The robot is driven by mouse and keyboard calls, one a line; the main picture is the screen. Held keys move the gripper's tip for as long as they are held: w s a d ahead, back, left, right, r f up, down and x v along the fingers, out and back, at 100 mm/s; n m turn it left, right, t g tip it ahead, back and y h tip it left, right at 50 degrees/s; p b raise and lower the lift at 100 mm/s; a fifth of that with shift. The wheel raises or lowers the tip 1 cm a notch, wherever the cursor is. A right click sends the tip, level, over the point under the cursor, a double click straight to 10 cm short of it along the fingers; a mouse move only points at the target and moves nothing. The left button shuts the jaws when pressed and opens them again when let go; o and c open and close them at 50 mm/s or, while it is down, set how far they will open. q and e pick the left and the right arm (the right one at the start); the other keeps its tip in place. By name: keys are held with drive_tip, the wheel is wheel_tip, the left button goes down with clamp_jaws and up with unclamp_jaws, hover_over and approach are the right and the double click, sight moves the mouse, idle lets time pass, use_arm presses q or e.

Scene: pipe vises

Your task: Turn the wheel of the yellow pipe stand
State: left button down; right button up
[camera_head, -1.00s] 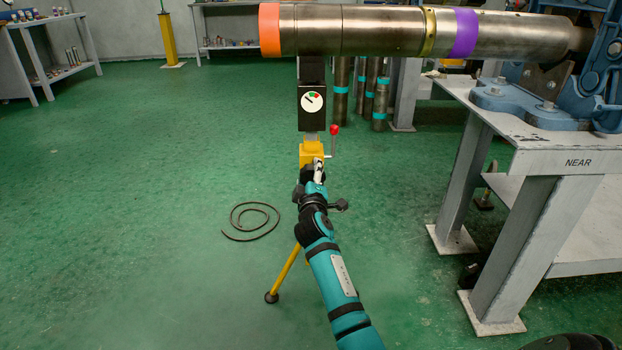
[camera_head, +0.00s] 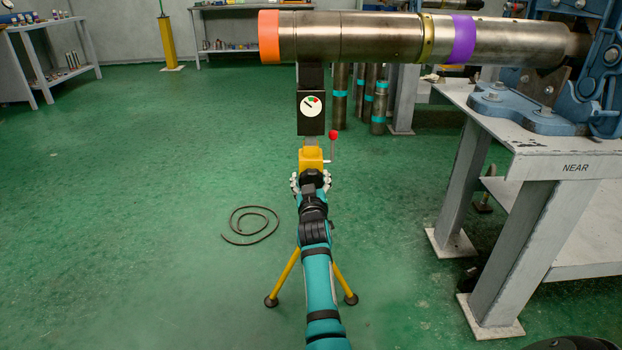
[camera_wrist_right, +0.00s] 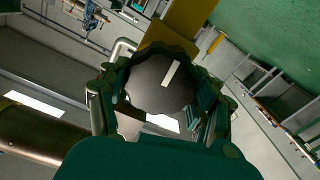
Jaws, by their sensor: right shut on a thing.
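The yellow pipe stand (camera_head: 311,158) stands on the green floor under the long steel pipe, with splayed yellow legs and a red-tipped lever (camera_head: 333,136) at its right. Above its yellow block is a black post with a round gauge (camera_head: 312,104). My right gripper (camera_head: 311,180) is at the near side of the yellow block. In the right wrist view the stand's black lobed wheel (camera_wrist_right: 162,82), with a white line on its face, sits between the fingers, which are shut on it. In the head view my wrist largely hides the wheel. My left gripper is not in view.
The steel pipe (camera_head: 380,37), with orange and purple bands, runs overhead to a blue vise (camera_head: 520,115) on the grey bench (camera_head: 540,155) at right. A dark coil (camera_head: 250,224) lies on the floor at left. Open floor surrounds the stand.

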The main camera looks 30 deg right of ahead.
sight(311, 171)
drive_tip(key=shift+f+m+p, duration=0.15)
drive_tip(key=shift+m+p, duration=0.15)
drive_tip(key=shift+m, duration=0.5)
drive_tip(key=o, duration=1.2)
wheel_tip(311, 171, up, 10)
drive_tip(key=shift+r, duration=0.1)
